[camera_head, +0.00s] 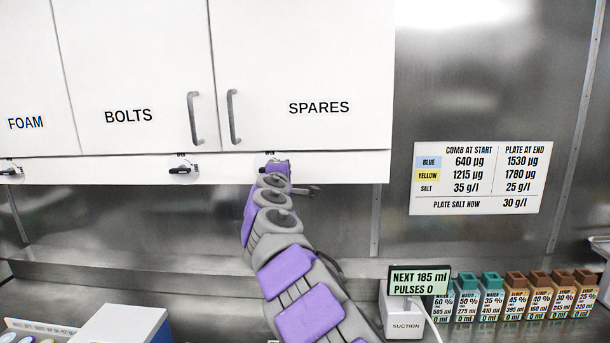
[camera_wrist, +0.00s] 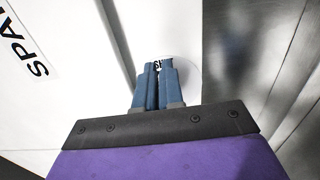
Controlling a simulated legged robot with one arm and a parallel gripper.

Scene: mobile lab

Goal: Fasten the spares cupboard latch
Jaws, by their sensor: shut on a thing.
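The spares cupboard door (camera_head: 310,75) is white, marked SPARES, with a grey bar handle (camera_head: 233,117); it looks closed. Its label also shows at the left of the wrist view (camera_wrist: 25,45). My gripper (camera_head: 272,160) is at the white rail below this door. In the wrist view its blue fingers (camera_wrist: 158,68) are close together in front of a round white plate (camera_wrist: 185,72) with partly covered dark lettering. They are shut on the spares latch, which the fingers and wrist almost wholly hide. I cannot tell how the latch is turned.
The bolts latch (camera_head: 183,170) and foam latch (camera_head: 10,171) are dark levers on the same rail. Below right stand a suction unit (camera_head: 404,322), a small display (camera_head: 419,281) and a row of several cartons (camera_head: 515,296). A white-and-blue box (camera_head: 120,325) is lower left.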

